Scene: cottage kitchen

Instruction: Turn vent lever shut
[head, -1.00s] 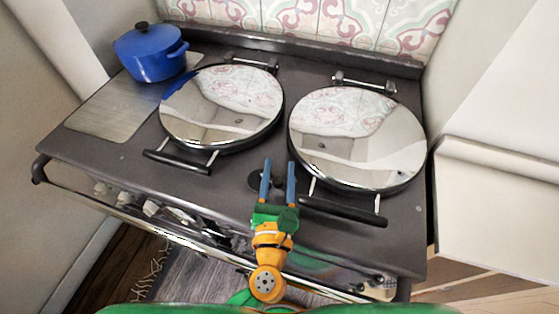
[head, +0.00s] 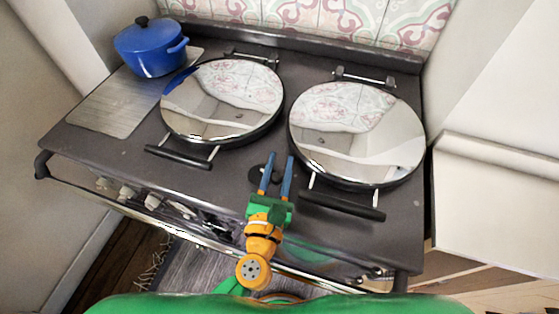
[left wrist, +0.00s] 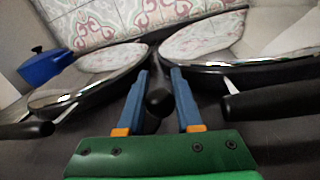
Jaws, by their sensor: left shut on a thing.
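The vent lever shows as a dark round base (head: 256,175) on the stove top, between the two round lids and near their front. In the left wrist view its black knob (left wrist: 158,96) stands between my blue fingers. My left gripper (head: 280,157) reaches over the stove's front edge and is shut on the lever; it also fills the lower middle of the left wrist view (left wrist: 157,82). The fingers partly hide the lever in the head view. My right gripper is out of view.
Mirror-like lids, left (head: 222,98) and right (head: 357,132), flank the lever. Their black handles (head: 178,157) (head: 342,206) jut forward close to my gripper. A blue pot (head: 150,50) stands at the back left. A rail (head: 180,231) runs along the stove's front.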

